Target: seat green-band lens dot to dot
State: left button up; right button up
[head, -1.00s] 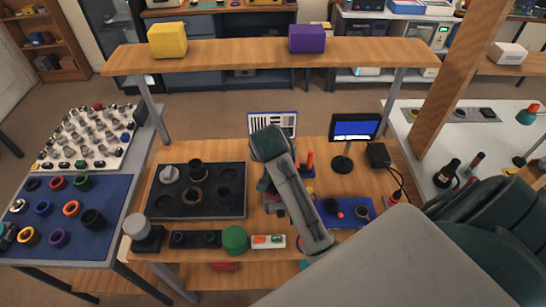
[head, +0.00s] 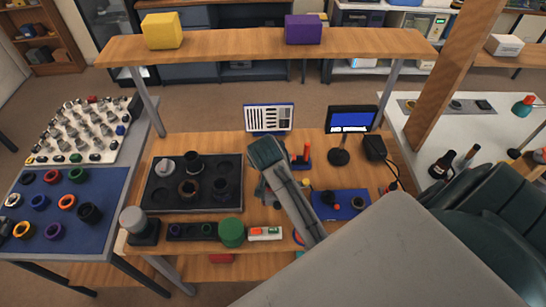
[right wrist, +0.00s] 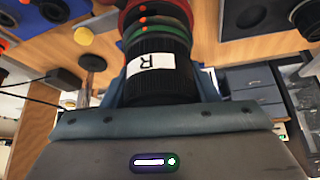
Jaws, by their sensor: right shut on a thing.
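My right gripper (right wrist: 157,88) is shut on a black ribbed lens (right wrist: 158,72) with a white label marked R, seen in the right wrist view. A green band (right wrist: 157,36) circles the lens, and an orange dot shows on it. More orange dots show just above, nearly in line, by a red-edged ring (right wrist: 158,8) cut off by the frame top. I cannot tell whether lens and ring touch. In the head view my right forearm covers the lens and most of this gripper. My left gripper is not in view.
A dark tray (head: 153,205) with several round parts lies left of my arm. A green cylinder (head: 231,232) and a button box (head: 265,233) stand at the bench front. A blue mat (head: 318,207), a monitor (head: 350,120) and a shelf (head: 235,46) are around it.

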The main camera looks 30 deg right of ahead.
dwell(0.5)
jog(key=shift+p, duration=0.3)
jog(key=shift+f, duration=0.8)
dwell(2.0)
jog(key=o, duration=1.3)
jog(key=shift+s, duration=0.1)
jog(key=shift+b+v, duration=1.5)
jog(key=shift+v, duration=3.9)
